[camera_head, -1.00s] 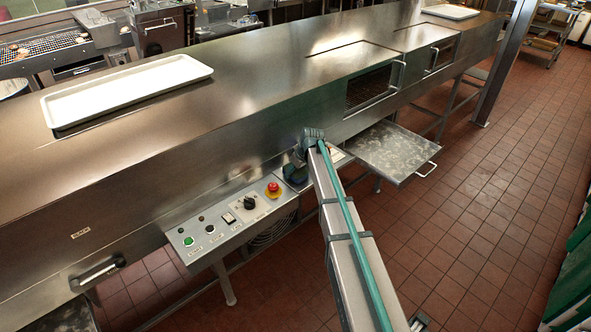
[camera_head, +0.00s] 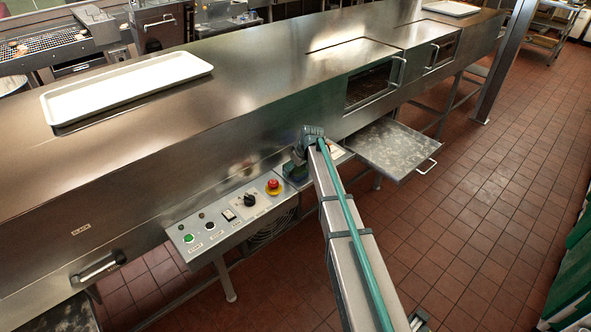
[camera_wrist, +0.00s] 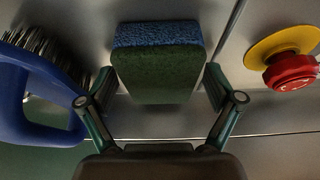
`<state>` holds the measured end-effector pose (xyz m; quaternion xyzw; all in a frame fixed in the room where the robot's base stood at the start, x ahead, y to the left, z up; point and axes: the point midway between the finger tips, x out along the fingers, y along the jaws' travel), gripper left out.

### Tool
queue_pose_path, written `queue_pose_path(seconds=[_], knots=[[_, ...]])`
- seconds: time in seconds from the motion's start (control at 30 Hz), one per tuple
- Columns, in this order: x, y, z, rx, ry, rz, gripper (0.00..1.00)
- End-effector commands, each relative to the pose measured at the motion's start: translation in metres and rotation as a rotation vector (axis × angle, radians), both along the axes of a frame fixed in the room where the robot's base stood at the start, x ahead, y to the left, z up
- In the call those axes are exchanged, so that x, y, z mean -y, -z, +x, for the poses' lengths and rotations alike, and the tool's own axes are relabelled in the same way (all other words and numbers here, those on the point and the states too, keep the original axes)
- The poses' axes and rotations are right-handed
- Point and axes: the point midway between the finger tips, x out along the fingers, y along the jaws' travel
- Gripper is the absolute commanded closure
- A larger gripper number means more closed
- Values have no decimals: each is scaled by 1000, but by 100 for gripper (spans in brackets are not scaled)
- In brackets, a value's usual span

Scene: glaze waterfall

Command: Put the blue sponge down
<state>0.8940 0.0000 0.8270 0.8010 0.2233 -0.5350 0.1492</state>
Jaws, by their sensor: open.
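The blue sponge (camera_wrist: 160,35) shows in the wrist view with a blue upper layer and a dark green face toward the camera. It is between the two fingers of my gripper (camera_wrist: 158,85), which are spread open on either side of it. A grey metal surface lies behind it, and I cannot tell for sure whether the sponge rests on it.
A blue-handled brush (camera_wrist: 38,100) lies left of the sponge. A red stop button (camera_wrist: 292,72) on a yellow base is to the right. The control panel (camera_head: 225,228) juts out nearby. An open metal drawer (camera_head: 390,150) sticks out to the right. A white tray (camera_head: 130,92) lies on top.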

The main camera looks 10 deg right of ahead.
Motion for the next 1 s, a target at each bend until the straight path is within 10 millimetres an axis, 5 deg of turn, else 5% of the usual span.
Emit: queue_pose_path(seconds=[0.7,1.0], knots=[[21,-96,-34,2,0,0,9],[24,-113,-39,0,0,0,9]])
